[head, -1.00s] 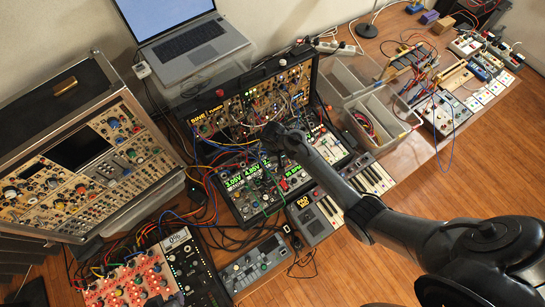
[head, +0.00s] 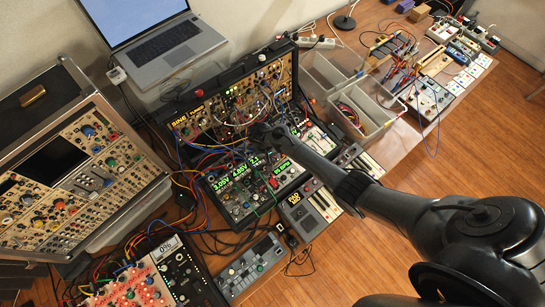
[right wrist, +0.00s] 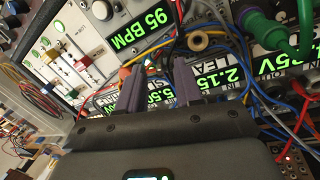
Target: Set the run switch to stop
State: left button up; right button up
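My right arm reaches in from the lower right in the head view. My right gripper (head: 262,134) is over the middle of the modular synth case (head: 262,88), among patch cables. In the right wrist view its two purplish-grey fingers (right wrist: 160,86) stand apart, with green readouts and cables visible between and behind them. I see no object held. A "95 BPM" display (right wrist: 140,30) shows beyond the fingers, upper left of them. I cannot pick out the run switch or read its position. My left gripper is not in view.
Cables crowd the panels, including a thick green plug (right wrist: 262,28). A laptop (head: 165,45) stands behind the case. A large synth (head: 75,170) is at left, a red-panel module (head: 135,285) at front left, clear bins (head: 370,105) at right. Wooden floor is open at right.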

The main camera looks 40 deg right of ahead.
jog(key=shift+f, duration=0.35)
grip_shut()
